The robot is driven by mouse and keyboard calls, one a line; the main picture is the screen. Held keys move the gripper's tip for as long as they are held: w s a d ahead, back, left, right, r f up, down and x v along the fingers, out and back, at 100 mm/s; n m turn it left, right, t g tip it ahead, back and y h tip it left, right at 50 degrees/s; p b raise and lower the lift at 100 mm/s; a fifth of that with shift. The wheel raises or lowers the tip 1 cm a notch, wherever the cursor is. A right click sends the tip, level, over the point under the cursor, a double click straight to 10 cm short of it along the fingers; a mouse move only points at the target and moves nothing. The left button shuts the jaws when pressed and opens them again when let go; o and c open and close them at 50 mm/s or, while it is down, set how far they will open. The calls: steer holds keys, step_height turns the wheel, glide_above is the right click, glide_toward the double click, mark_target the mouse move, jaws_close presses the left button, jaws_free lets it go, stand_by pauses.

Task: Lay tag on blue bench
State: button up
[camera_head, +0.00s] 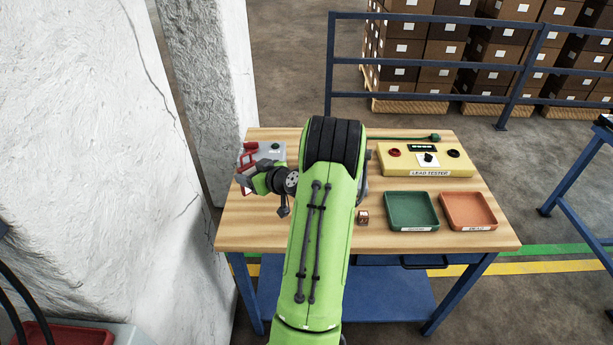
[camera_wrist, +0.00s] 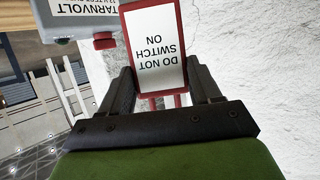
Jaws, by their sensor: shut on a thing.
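A red-framed white tag (camera_wrist: 158,45) reading "DO NOT SWITCH ON" is upside down in the wrist view. My gripper (camera_wrist: 162,88) is shut on its red lower part, between the two dark fingers. In the head view my gripper (camera_head: 260,181) is at the left end of a wood-topped bench with blue legs (camera_head: 285,236), beside a grey box (camera_head: 273,151). Another blue-framed bench (camera_head: 580,172) is partly in view at the right edge. I cannot tell which is the blue bench.
A yellow lead tester (camera_head: 425,172), a green tray (camera_head: 410,225), an orange tray (camera_head: 468,226) and a small cube (camera_head: 363,217) are on the wooden top. The grey box (camera_wrist: 72,20) is close to the tag. A rough white wall (camera_head: 115,110) stands at the left.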

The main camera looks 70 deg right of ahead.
step_height(320, 180, down, 10)
steer(key=shift+r+b, duration=0.1)
steer(key=shift+b, duration=0.2)
steer(key=shift+f, duration=0.2)
steer(key=o, duration=1.2)
steer(key=shift+o, duration=0.2)
